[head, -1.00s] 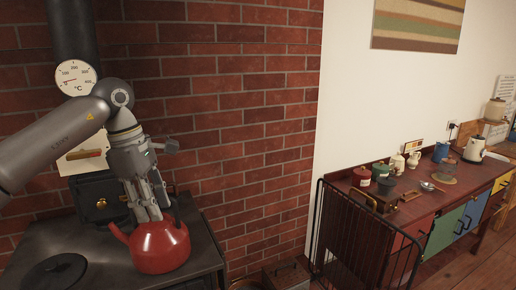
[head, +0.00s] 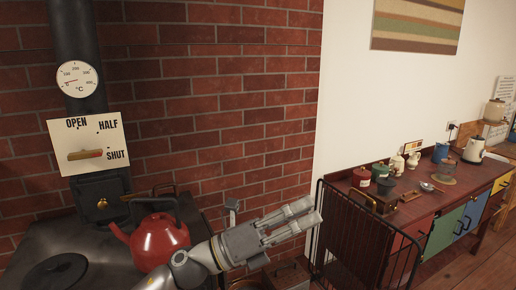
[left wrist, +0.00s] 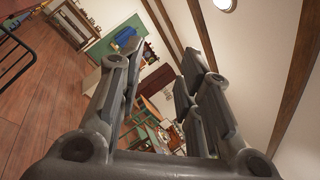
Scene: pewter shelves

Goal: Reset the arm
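My left gripper (head: 308,212) is stretched out to the right in the head view, in front of the brick wall and right of the red kettle. Its fingers are apart with nothing between them. The left wrist view also shows the open fingers (left wrist: 158,68), with only the distant room between them. The red kettle (head: 158,243) stands upright on the dark stove top (head: 92,236), its dark handle raised. My left arm covers part of its lower right side. My right gripper is not in view.
A round black lid (head: 55,271) lies at the stove's front left. A black wire guard (head: 352,240) stands right of my gripper, before a red-topped sideboard (head: 425,205) with pots and jugs. The flue damper plate (head: 90,143) is behind the stove.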

